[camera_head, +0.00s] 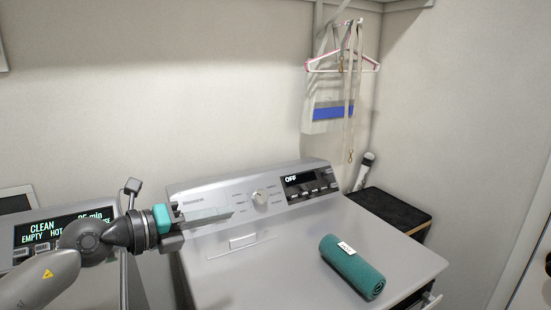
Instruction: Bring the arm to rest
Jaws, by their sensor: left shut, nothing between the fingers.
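My left arm comes in from the lower left, with its wrist in front of the panel of the machine at the left. My left gripper (222,216) is shut and empty. Its fingers point right, in front of the left part of the washer's control panel, and I cannot tell whether they touch it. The washer (290,250) has a closed lid, a round knob (259,197) and a display (300,179) that reads OFF. A rolled teal towel (353,268) with a white tag lies on the lid's right part. My right gripper is not in view.
Another appliance (40,232) with a lit panel reading CLEAN stands at the left. Pink and white hangers (342,64) and a bag with a blue band (334,112) hang at the back corner. A dark-topped box (392,209) stands right of the washer. The lid's middle is clear.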

